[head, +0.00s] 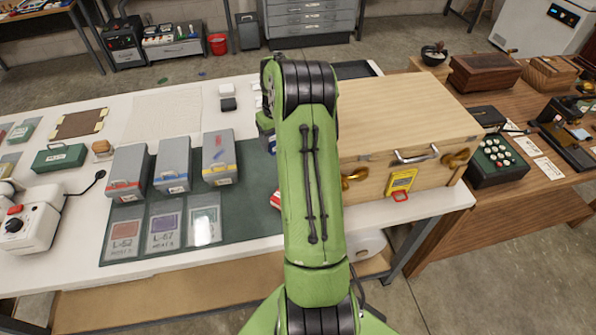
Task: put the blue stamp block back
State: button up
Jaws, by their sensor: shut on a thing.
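I cannot make out a blue stamp block for certain. A small dark blue patch (264,121) shows at the left edge of my arm, and I cannot tell whether it is the block or part of my wrist. My gripper is hidden behind my own green arm, which reaches over the table's middle. Three grey boxes with a red (126,172), a blue (173,165) and a yellow (219,158) front mark stand on a dark green mat (250,218). Cards in clear sleeves (165,227) lie in front of them.
A large wooden case (400,115) with a yellow tag stands right of my arm. A red-edged thing (276,200) is partly hidden by the arm. A green box (59,157) and a white device (30,222) are at left. A brown table (560,190) stands right.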

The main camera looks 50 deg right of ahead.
aim_at(276, 170)
jog(key=f, duration=1)
jog(key=shift+w+a, duration=0.1)
jog(key=shift+a, duration=0.1)
jog(key=shift+w, duration=0.15)
jog(key=shift+f+b, duration=0.2)
jog(key=shift+b, duration=0.15)
jog(key=o, duration=0.8)
jog(key=shift+o, duration=0.2)
